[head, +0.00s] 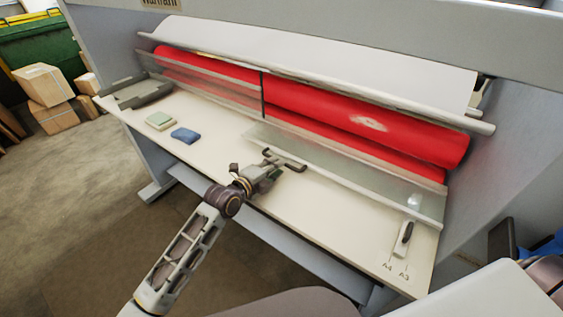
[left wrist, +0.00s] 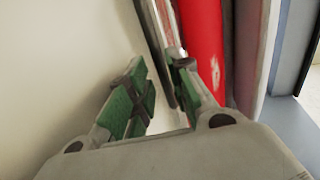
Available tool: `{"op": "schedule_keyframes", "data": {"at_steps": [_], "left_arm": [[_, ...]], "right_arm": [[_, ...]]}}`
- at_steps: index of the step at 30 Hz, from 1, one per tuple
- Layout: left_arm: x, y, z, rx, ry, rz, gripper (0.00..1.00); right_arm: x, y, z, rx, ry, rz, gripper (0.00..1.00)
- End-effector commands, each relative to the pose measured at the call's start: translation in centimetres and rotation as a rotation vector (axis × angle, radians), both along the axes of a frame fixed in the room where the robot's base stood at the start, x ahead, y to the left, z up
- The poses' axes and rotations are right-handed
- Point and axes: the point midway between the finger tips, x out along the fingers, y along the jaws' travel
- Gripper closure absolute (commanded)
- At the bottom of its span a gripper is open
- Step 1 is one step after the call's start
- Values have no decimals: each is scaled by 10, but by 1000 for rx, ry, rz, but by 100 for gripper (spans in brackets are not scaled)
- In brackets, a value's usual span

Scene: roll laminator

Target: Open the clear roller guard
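The clear roller guard (head: 345,175) is a see-through panel with pale edges. It slants down in front of the red rollers (head: 345,112), with its lower edge close to the cream table. A dark bar handle (head: 285,160) shows at its front edge, near the left end. My left gripper (head: 272,168) is at this handle; the head view does not show clearly whether they touch. In the left wrist view my left gripper (left wrist: 162,75) has its green-padded fingers apart, with a dark strip running near the right finger. My right gripper is not in view.
A green-and-cream block (head: 160,121) and a blue block (head: 185,135) lie on the table (head: 225,135) left of my gripper. A slider with A4 and A3 marks (head: 403,238) is at the right. A grey tray (head: 140,92) sits at the far left end.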

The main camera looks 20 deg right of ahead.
Motion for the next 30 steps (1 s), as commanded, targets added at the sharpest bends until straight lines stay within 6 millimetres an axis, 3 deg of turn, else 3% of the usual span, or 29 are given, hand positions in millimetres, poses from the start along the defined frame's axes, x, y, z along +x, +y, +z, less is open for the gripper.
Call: {"op": "schedule_keyframes", "data": {"at_steps": [16, 30], "left_arm": [[24, -31, -9, -1, 0, 0, 79], [28, -36, -12, 1, -1, 0, 79]], "right_arm": [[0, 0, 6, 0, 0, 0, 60], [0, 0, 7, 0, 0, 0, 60]]}}
